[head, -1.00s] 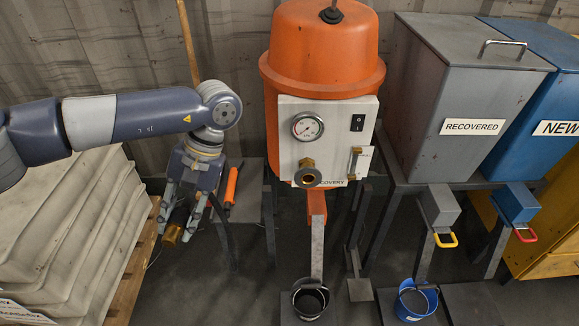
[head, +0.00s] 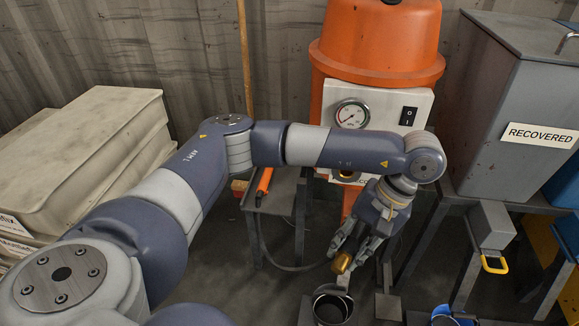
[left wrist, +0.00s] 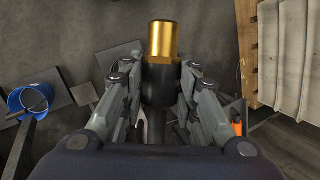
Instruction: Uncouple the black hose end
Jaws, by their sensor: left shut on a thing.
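The black hose end (left wrist: 158,86) with its brass coupling (left wrist: 161,42) is between the fingers of my left gripper (left wrist: 158,92) in the left wrist view. In the head view my left gripper (head: 362,236) is shut on it, and the brass tip (head: 341,263) points down, in the air. A black hose (head: 300,267) runs from it to the left. The orange machine (head: 375,45) stands behind, with a gauge panel (head: 370,105). The machine's brass port (head: 347,176) is mostly hidden by my left arm. My right gripper is not in view.
A dark bucket (head: 331,307) stands on the floor below the gripper, and a blue bucket (head: 452,318) to the right. An orange-handled tool (head: 264,180) is at a small stand. A grey bin marked RECOVERED (head: 500,110) stands at right; pale stacked sacks (head: 90,130) at left.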

